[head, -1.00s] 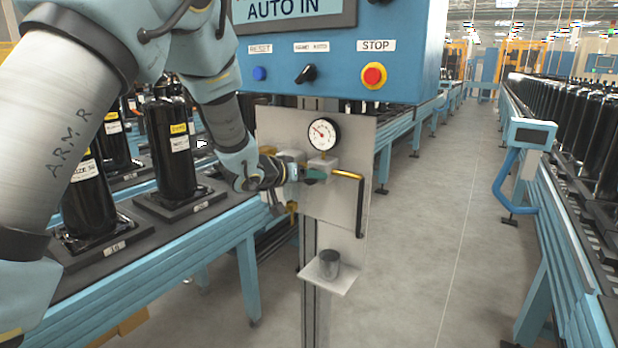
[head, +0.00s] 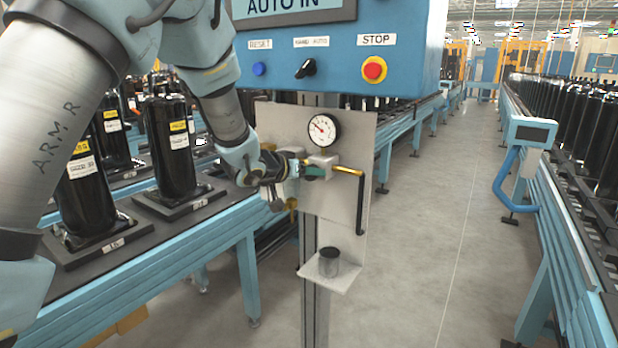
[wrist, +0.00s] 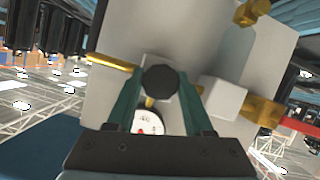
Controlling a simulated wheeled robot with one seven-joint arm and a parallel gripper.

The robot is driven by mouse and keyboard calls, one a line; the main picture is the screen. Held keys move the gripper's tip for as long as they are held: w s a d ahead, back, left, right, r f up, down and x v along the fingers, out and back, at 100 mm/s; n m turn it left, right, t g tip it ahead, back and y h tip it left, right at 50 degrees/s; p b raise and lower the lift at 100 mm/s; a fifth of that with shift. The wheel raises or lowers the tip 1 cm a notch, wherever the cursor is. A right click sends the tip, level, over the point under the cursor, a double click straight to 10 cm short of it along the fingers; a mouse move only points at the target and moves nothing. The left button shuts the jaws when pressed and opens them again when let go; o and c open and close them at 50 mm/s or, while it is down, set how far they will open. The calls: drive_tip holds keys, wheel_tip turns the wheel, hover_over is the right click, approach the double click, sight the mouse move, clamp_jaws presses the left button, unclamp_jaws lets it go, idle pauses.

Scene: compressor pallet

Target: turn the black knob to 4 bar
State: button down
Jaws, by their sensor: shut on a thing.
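The black knob (wrist: 160,80) shows in the wrist view as a round dark disc between my two green fingers. My gripper (wrist: 161,88) is shut on it, with one finger on each side. In the head view my gripper (head: 313,172) reaches in from the left at the grey panel, just below the gauge, and the knob is hidden there. The round white gauge (head: 322,130) has a red needle pointing to the upper left; its numbers are too small to read. The gauge also shows in the wrist view (wrist: 149,123), partly covered by my gripper.
The grey panel (head: 345,200) carries brass fittings and a black hose (head: 361,205) at right. A small shelf (head: 335,283) with a dark cup (head: 329,262) is below. A blue control box (head: 420,50) hangs above. Conveyors flank a clear floor aisle.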

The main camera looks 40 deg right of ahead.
drive_tip(key=f+m+t+b, duration=0.1)
drive_tip(key=m+b, duration=0.1)
drive_tip(key=b, duration=0.5)
drive_tip(key=shift+t, duration=0.3)
drive_tip(key=m+t+b, duration=0.2)
drive_tip(key=m+b, duration=0.1)
drive_tip(key=b, duration=0.8)
drive_tip(key=shift+s+y, duration=0.15)
drive_tip(key=shift+y, duration=0.15)
drive_tip(key=m+b, duration=0.1)
drive_tip(key=b, duration=0.6)
drive_tip(key=shift+r+t+b, duration=0.1)
drive_tip(key=shift+t+b, duration=0.2)
drive_tip(key=shift+t, duration=0.1)
drive_tip(key=shift+m+b, duration=0.3)
drive_tip(key=shift+b, duration=0.2)
drive_tip(key=shift+r+m+b, duration=0.3)
drive_tip(key=shift+r+b, duration=0.05)
drive_tip(key=shift+b, duration=0.55)
drive_tip(key=shift+c, duration=1.4)
unclamp_jaws()
